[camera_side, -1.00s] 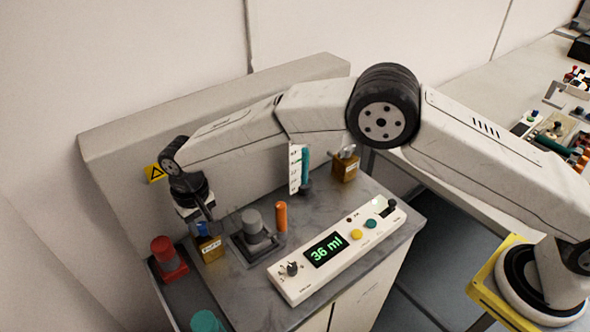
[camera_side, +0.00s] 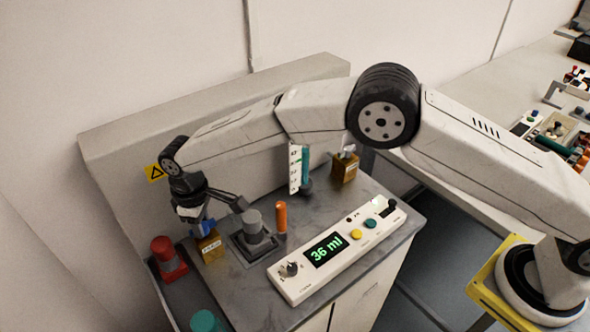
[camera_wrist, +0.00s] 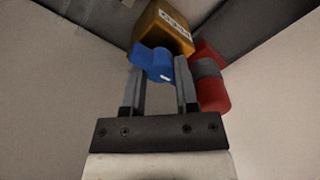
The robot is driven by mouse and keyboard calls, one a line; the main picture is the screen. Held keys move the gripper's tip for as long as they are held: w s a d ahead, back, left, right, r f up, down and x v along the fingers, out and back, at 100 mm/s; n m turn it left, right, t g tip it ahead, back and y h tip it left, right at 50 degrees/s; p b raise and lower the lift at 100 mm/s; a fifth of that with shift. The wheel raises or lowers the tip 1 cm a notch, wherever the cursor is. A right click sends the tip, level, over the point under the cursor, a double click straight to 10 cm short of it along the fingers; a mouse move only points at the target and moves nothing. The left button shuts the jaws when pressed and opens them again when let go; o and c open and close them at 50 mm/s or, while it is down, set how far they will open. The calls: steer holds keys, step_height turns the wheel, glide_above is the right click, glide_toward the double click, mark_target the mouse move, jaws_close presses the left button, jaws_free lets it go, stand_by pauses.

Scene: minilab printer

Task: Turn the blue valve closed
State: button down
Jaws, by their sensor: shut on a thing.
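The blue valve handle (camera_side: 207,226) sits on top of a brass valve block (camera_side: 210,247) with a printed label, at the left end of the grey bench. My gripper (camera_side: 205,217) is over the block from above and shut on the blue handle. In the wrist view the blue valve handle (camera_wrist: 153,62) lies between the two fingers of my gripper (camera_wrist: 158,78), with the brass block (camera_wrist: 160,27) beyond it. The fingers hide part of the handle in the side view.
A red cylinder (camera_side: 168,257) stands close left of the block; it also shows in the wrist view (camera_wrist: 210,85). A grey cylinder (camera_side: 253,228) and an orange tube (camera_side: 281,217) stand to the right. A control panel (camera_side: 330,255) reads 36 ml. A second brass block (camera_side: 345,168) is at the back.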

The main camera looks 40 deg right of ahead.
steer(key=shift+r, duration=0.1)
steer(key=shift+c, duration=1.8)
jaws_free()
steer(key=shift+r, duration=0.1)
steer(key=shift+r, duration=3.8)
